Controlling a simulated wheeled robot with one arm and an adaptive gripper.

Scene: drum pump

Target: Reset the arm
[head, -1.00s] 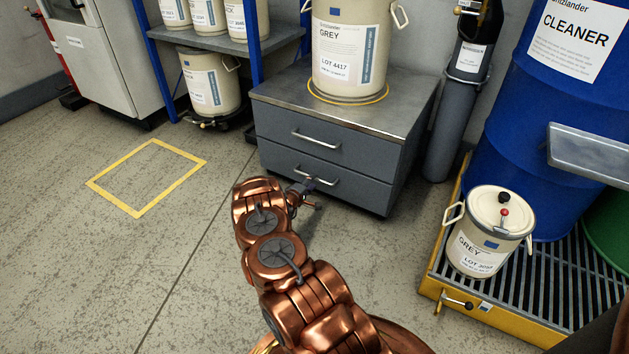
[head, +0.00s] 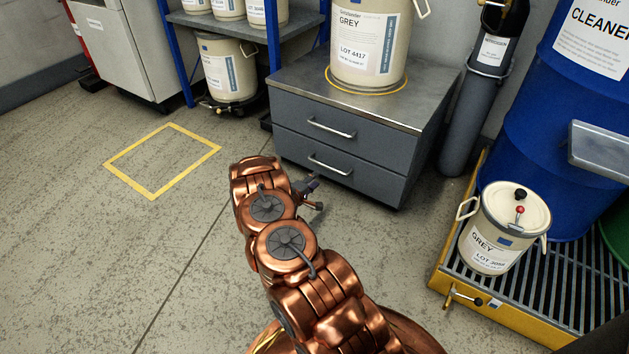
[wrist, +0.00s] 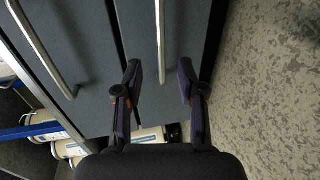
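My gripper (wrist: 160,88) is open and empty in the wrist view, with its two fingers apart. The grey drawer cabinet's front (wrist: 95,35) fills the area beyond the fingers. In the head view the gripper (head: 318,195) shows small beyond my copper arm, beside the cabinet (head: 350,145). The lower drawer handle (head: 330,166) is just above it in the picture. Both drawers look shut. The gap between gripper and handle is hard to judge.
A GREY LOT 4417 drum (head: 365,45) stands on the cabinet. A lidded GREY pail (head: 497,235) stands on the yellow-edged grate (head: 450,250) at right, near a blue drum (head: 545,150). A yellow floor square (head: 163,160) at left is empty, with clear floor around it.

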